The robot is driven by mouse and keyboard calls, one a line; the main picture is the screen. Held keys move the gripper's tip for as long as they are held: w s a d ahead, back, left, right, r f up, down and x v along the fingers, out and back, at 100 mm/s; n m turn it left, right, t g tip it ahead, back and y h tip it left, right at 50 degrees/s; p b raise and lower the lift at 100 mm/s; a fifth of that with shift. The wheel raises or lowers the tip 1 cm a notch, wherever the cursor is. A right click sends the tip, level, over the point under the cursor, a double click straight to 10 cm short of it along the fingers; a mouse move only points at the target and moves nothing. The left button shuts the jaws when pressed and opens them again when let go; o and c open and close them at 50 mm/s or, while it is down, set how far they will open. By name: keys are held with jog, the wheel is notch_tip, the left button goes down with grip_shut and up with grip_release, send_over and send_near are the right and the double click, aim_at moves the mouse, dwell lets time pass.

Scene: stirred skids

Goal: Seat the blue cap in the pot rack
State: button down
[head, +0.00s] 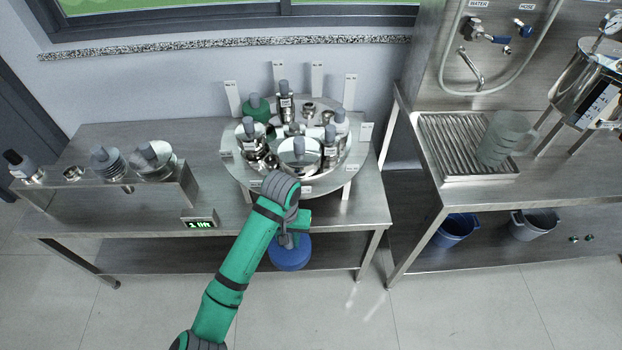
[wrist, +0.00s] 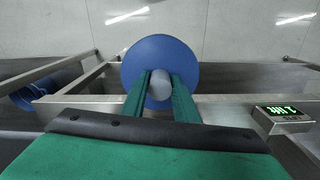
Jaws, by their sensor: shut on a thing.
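The blue cap is a round blue disc with a grey knob; it shows in the head view (head: 290,257) and in the wrist view (wrist: 160,50). My gripper (head: 288,240) is shut on its knob, with a green finger on each side in the wrist view (wrist: 160,88). The cap hangs in front of the steel table's front edge, clear of the tabletop. A round steel rack (head: 233,168) with white label plates stands on the table behind my arm. It holds several pots and grey-knobbed caps. My arm hides part of its front. No frame names which stand is the pot rack.
A raised steel shelf (head: 150,192) at the left holds several metal parts with grey knobs. A small green display (head: 200,223) sits at the table's front edge. The floor in front is clear.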

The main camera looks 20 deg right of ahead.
aim_at(272, 252)
jog(key=a+f+n, duration=0.1)
jog(key=a+f, duration=0.1)
jog(key=a+f+n, duration=0.2)
jog(key=f, duration=0.1)
jog(key=w+a+f+n, duration=0.1)
jog(key=a+f, duration=0.1)
jog(key=f, duration=0.1)
jog(key=shift+f, duration=0.15)
jog(key=shift+w+d+r, duration=0.2)
jog(key=shift+d+r, duration=0.05)
jog(key=shift+r, duration=0.05)
jog(key=shift+s+f, duration=0.1)
